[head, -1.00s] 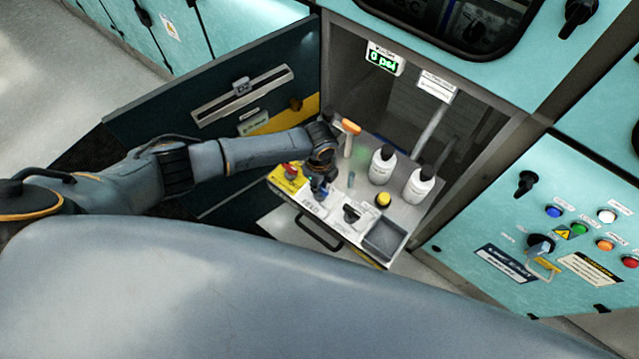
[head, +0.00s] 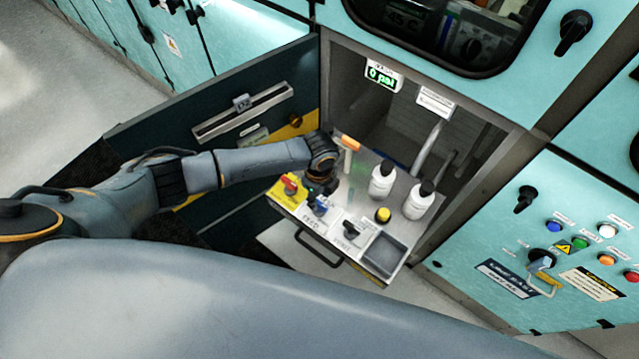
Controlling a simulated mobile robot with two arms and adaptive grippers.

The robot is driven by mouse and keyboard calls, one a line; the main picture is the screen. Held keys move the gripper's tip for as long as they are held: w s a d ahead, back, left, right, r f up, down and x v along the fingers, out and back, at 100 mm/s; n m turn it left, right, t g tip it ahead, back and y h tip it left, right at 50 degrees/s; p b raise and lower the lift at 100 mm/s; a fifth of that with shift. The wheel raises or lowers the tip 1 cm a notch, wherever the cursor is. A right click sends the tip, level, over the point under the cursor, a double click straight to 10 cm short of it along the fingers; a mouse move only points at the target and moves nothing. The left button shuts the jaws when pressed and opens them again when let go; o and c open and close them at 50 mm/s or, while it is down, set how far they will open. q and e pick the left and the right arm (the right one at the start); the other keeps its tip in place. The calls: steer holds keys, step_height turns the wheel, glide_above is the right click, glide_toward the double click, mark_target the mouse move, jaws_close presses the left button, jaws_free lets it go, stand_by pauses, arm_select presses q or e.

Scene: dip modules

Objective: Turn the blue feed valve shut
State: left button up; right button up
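The blue feed valve (head: 319,206) sits on the pull-out shelf (head: 325,238), behind a label that appears to read FEED. Its knob is small and partly hidden, so its exact angle is hard to tell. My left gripper (head: 318,188) points down just behind and above the blue valve. Its fingers are dark and small here, and I cannot tell whether they are open, shut or touching the knob. My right gripper is not in view.
The shelf also holds a red knob on a yellow base (head: 289,185), a black valve (head: 350,229), a yellow button (head: 383,214), two white bottles (head: 382,181), an orange-topped item (head: 349,143) and a grey tray (head: 383,256).

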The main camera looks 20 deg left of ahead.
mark_target(320, 203)
arm_select(q)
step_height(320, 203, up, 10)
steer(key=shift+f, duration=0.2)
stand_by(0.5)
